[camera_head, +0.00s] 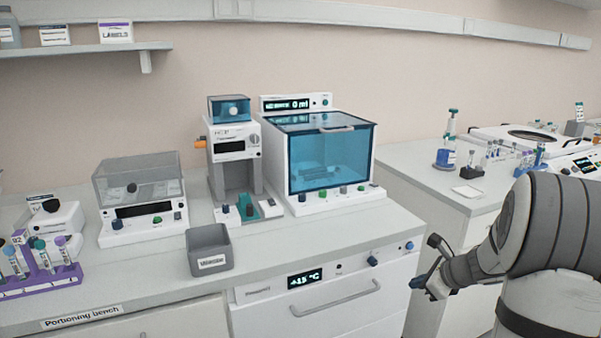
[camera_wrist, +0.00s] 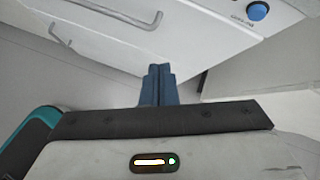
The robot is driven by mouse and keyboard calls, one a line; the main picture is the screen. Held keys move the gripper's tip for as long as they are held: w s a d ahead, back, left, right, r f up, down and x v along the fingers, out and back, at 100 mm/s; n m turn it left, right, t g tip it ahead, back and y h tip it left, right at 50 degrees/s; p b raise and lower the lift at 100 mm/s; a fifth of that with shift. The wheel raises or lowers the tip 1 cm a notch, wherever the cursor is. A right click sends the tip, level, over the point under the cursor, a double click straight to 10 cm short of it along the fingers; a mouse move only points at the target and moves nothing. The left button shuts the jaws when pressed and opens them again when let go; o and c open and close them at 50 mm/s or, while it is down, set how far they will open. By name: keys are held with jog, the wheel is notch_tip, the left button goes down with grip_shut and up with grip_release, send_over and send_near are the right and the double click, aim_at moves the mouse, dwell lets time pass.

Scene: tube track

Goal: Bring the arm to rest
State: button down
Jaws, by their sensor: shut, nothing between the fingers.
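My gripper (camera_head: 424,284) hangs at the right of the head view, in front of the bench's drawer fronts and below the worktop's level. In the wrist view its two blue fingers (camera_wrist: 158,84) are together with no gap and hold nothing. My arm bends down from the right edge of the head view and hides part of the right bench.
The bench (camera_head: 283,254) carries a teal-windowed cabinet (camera_head: 332,160), a dispenser (camera_head: 232,150), a clear-lidded device (camera_head: 140,195), a grey bin (camera_head: 209,250) and a purple tube rack (camera_head: 42,278). A drawer handle (camera_head: 335,300) sticks out near my gripper. A side bench (camera_head: 425,178) stands right.

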jog(key=s+a+r+n+g+p, duration=0.4)
jog(key=s+a+r+n+p, duration=0.1)
jog(key=s+a+r+n, duration=0.85)
jog(key=s+a+r+n+h+p, duration=0.2)
jog(key=s+n, duration=0.4)
jog(key=s+a+r+n+h+p, duration=0.1)
jog(key=s+r+n+h+p, duration=0.1)
jog(key=s+n, duration=0.5)
jog(key=shift+a+r+g+p, duration=0.4)
jog(key=shift+p, duration=0.05)
jog(key=c, duration=2.1)
grip_release()
